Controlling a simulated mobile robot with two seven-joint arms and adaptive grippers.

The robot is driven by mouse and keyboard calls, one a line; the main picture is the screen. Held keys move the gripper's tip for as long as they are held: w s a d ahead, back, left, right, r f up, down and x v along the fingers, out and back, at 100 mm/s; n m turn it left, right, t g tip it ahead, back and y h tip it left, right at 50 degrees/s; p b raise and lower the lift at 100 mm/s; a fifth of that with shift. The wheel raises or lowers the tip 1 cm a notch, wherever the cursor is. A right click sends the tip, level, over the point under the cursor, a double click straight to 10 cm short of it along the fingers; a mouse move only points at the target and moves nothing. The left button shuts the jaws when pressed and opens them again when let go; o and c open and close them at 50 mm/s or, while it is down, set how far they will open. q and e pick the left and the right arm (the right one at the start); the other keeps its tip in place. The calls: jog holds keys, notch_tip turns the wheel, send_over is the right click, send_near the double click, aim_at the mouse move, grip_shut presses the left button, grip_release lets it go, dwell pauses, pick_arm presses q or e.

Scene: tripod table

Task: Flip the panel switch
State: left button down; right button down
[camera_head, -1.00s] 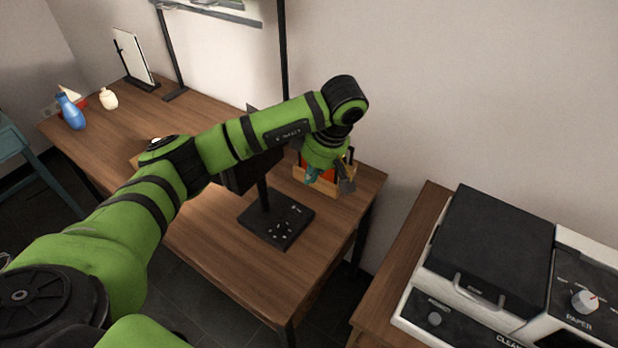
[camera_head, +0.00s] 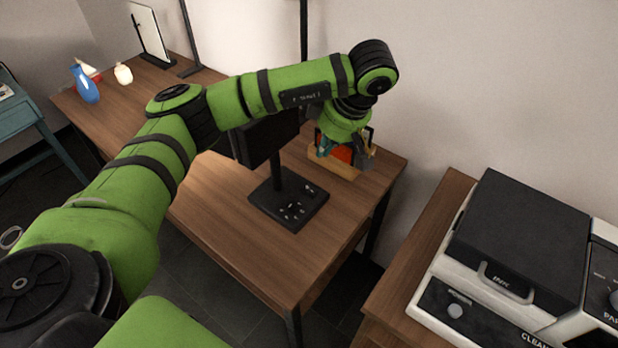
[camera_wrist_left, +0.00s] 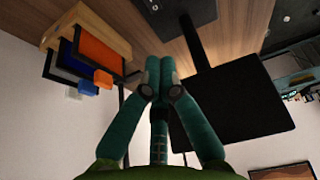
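A black panel (camera_head: 270,138) stands on a thin post above a black base (camera_head: 290,203) on the wooden table. The base carries several small light pieces. The panel is partly behind my left arm, and no switch can be made out on the side I see. In the left wrist view the panel (camera_wrist_left: 232,102) is at the right, with its post and base above. My left gripper (camera_wrist_left: 159,72) has its teal fingertips together with nothing visible between them.
A wooden holder (camera_head: 335,166) with orange and dark pieces stands close behind the gripper; it also shows in the left wrist view (camera_wrist_left: 92,30). A blue vase (camera_head: 86,84) and a mirror-like board (camera_head: 148,32) stand at far left. A white-and-black machine (camera_head: 520,245) is at right.

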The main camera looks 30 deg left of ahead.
aim_at(308, 188)
pick_arm(q)
jog(key=x, duration=0.4)
jog(key=p+x, duration=0.1)
jog(key=x, duration=0.4)
jog(key=p+x, duration=0.1)
jog(key=x, duration=0.4)
jog(key=shift+d+f, duration=0.1)
jog(key=shift+d, duration=0.25)
